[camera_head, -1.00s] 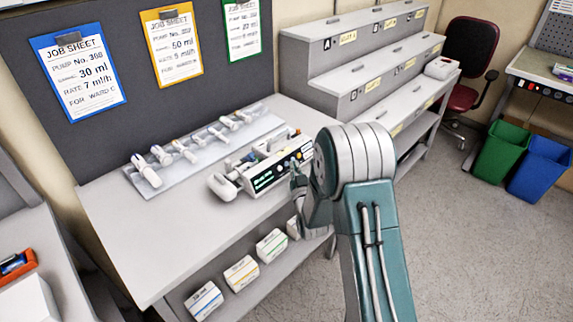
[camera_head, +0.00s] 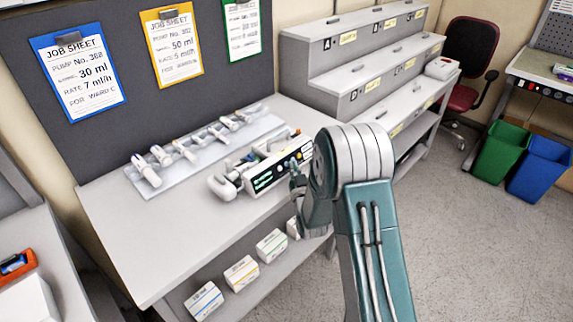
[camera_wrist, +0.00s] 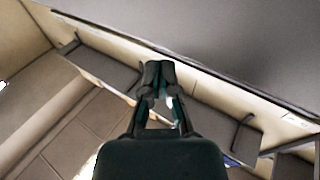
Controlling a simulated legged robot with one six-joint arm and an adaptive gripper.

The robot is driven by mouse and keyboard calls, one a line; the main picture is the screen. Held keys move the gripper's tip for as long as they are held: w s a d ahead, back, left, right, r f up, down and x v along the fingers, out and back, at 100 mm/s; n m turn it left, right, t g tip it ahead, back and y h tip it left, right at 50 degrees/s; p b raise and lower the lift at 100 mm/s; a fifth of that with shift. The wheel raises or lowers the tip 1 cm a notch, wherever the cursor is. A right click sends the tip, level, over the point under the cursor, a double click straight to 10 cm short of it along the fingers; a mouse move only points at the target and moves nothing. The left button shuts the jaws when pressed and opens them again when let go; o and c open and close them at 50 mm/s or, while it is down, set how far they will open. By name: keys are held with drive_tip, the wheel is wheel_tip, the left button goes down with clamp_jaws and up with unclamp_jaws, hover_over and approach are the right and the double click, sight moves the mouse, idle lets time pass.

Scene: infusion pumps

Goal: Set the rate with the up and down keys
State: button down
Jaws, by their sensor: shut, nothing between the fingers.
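The infusion pump (camera_head: 258,184) lies on the grey bench, a white body with a dark front panel and a small green-lit display. Its up and down keys are too small to tell apart in the head view. My gripper (camera_head: 296,172) is at the right end of the pump's front panel; whether it touches a key cannot be told. In the wrist view my gripper (camera_wrist: 158,70) is shut and empty, with its fingertips together. The blue job sheet (camera_head: 80,75) reads 30 ml and rate 7 ml/h. The yellow job sheet (camera_head: 172,50) reads 50 ml and rate 5 ml/h.
A rack (camera_head: 165,190) with several syringes lies behind the pump. A green-framed job sheet (camera_head: 242,30) hangs at the right of the board. Several boxes (camera_head: 240,272) stand on the shelf below. A stepped grey cabinet (camera_head: 350,65) adjoins on the right. The bench's left part is clear.

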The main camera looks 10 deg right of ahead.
drive_tip(key=shift+w, duration=0.1)
idle(0.4)
drive_tip(key=shift+w+a+f, duration=0.1)
drive_tip(key=shift+w+a, duration=0.05)
drive_tip(key=shift+a, duration=0.05)
drive_tip(key=shift+w+a+f, duration=0.1)
drive_tip(key=shift+w+a, duration=0.05)
drive_tip(key=shift+w, duration=0.1)
idle(0.7)
drive_tip(key=shift+s+d+r, duration=0.3)
drive_tip(key=shift+s+d, duration=0.1)
drive_tip(key=shift+s, duration=0.15)
drive_tip(key=shift+s, duration=0.1)
drive_tip(key=shift+s+d+r, duration=0.55)
drive_tip(key=shift+s+d, duration=0.15)
drive_tip(key=shift+s, duration=0.2)
drive_tip(key=shift+s+d+r, duration=0.5)
drive_tip(key=shift+s+d, duration=0.15)
drive_tip(key=shift+s, duration=0.2)
idle(1.0)
